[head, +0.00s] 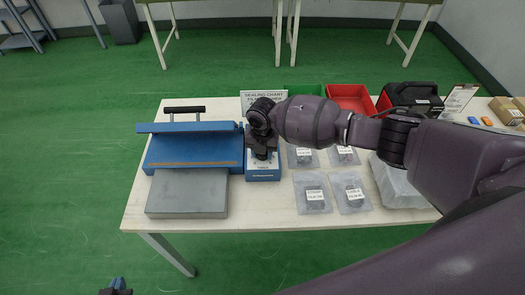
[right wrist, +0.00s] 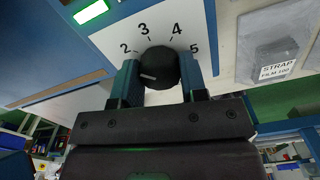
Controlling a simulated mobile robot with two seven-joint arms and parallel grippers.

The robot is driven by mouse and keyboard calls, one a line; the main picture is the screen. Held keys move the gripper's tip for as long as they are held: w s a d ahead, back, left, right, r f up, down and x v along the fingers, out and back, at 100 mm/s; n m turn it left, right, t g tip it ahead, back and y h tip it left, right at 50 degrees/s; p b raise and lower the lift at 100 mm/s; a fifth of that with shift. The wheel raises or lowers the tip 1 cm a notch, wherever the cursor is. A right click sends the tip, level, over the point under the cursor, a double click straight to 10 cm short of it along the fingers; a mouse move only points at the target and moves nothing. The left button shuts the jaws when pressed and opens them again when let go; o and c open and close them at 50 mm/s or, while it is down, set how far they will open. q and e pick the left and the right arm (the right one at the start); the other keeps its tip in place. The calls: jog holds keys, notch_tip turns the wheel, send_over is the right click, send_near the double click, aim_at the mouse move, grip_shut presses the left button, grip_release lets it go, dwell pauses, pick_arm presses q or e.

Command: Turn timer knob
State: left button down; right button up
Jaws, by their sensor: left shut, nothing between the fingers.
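The timer knob (right wrist: 160,66) is round and black, on a white dial plate (right wrist: 120,38) with the numbers 2 to 5 visible. Its white mark points to the left, below the 2. My right gripper (right wrist: 161,76) has one finger on each side of the knob, with no clear gap seen. In the head view, my right gripper (head: 263,153) is over the blue control box (head: 263,173) of the blue sealer (head: 190,147) and hides the knob. My left gripper (head: 117,288) is at the bottom left edge, away from the table, shut and empty.
The white table (head: 257,215) also holds several clear bags (head: 313,193), a red bin (head: 350,97), a black case (head: 412,96) and a sign (head: 263,97) behind the sealer. A grey plate (head: 188,193) is at the sealer's front. A green light (right wrist: 91,12) glows above the dial.

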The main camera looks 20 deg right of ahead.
jog(key=o, duration=0.4)
jog(key=shift+o, duration=0.2)
notch_tip(320, 180, up, 11)
jog(key=shift+b, duration=0.3)
jog(key=shift+f, duration=0.1)
dwell(0.4)
